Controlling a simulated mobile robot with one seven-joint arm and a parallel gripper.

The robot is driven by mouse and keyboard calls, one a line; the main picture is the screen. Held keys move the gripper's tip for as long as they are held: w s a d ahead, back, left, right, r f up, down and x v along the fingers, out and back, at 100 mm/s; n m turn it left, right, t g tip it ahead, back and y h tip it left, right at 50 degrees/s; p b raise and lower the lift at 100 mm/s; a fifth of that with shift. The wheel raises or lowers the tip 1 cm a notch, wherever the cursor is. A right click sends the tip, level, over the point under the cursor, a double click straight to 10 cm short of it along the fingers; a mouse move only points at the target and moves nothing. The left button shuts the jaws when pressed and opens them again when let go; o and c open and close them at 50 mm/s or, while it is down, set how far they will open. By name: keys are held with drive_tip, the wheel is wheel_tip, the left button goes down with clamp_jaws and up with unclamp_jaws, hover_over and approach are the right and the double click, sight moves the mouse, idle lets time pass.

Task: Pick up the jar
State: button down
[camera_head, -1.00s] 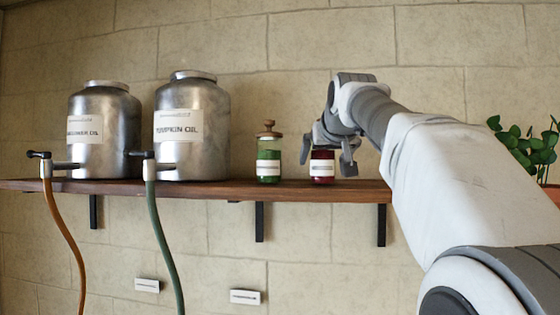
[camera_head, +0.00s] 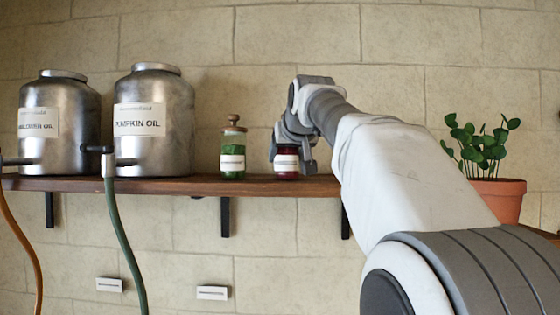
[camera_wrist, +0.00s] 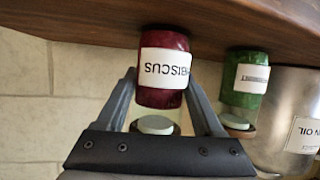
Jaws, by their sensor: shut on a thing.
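The dark red jar (camera_head: 286,162) stands upright on the wooden shelf (camera_head: 190,186), right of the green jar. In the wrist view, which is upside down, the red jar (camera_wrist: 163,68) shows a white label reading HIBISCUS. My gripper (camera_head: 290,150) comes from the right and is shut on the red jar. In the wrist view my gripper (camera_wrist: 162,85) has one finger on each side of it. The jar's base appears to be at the shelf board, and a gap below it is not visible. Part of its top is hidden by my gripper in the head view.
A green jar (camera_head: 233,150) with a wooden lid stands close to the left. Two steel oil tanks (camera_head: 155,125) with taps and hoses stand further left. A potted plant (camera_head: 495,196) is at the right. The wall is close behind the shelf.

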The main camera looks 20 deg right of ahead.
drive_tip(key=shift+r, duration=0.25)
drive_tip(key=shift+r, duration=1.65)
drive_tip(key=s+d+r, duration=0.6)
drive_tip(key=s+r, duration=0.1)
drive_tip(key=s, duration=0.2)
drive_tip(key=shift+s+d+r, duration=0.2)
drive_tip(key=shift+d, duration=0.2)
drive_tip(key=shift+s+f, duration=0.1)
drive_tip(key=shift+s, duration=0.05)
